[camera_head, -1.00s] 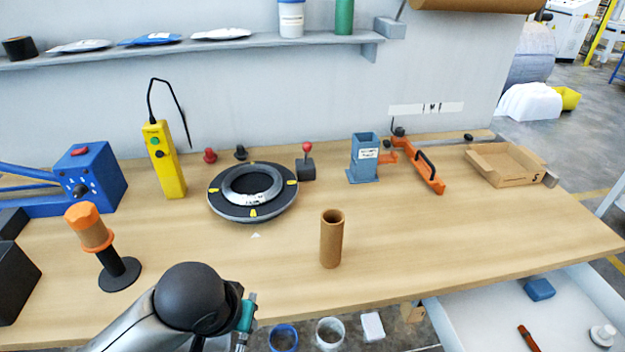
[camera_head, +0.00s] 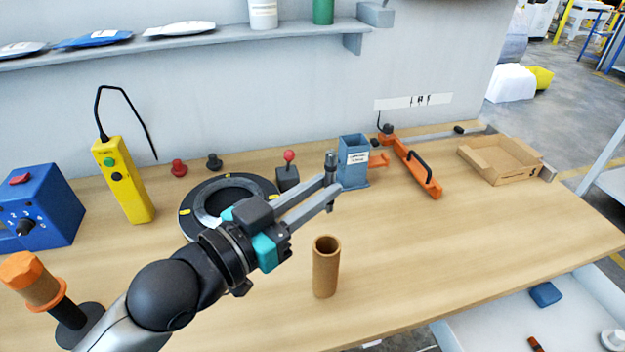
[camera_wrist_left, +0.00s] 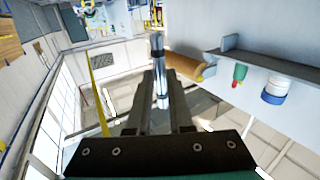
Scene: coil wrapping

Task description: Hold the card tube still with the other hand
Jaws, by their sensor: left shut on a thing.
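The brown card tube (camera_head: 326,270) stands upright on the bench, its open top showing. My left gripper (camera_head: 331,188) reaches over the bench above and behind the tube, apart from it. Its two grey fingers are shut on a slim dark and silver rod (camera_head: 331,164), which sticks up past the fingertips in the head view. The rod (camera_wrist_left: 160,75) also shows between the fingers in the left wrist view. The tube is not in that view. My right gripper is in neither view.
A black ring with a grey centre (camera_head: 187,225) lies partly behind my left arm. A blue-grey labelled holder (camera_head: 354,173) stands near the fingertips. An orange tool (camera_head: 418,175) and an open cardboard box (camera_head: 500,160) lie to the right. Bench right of the tube is clear.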

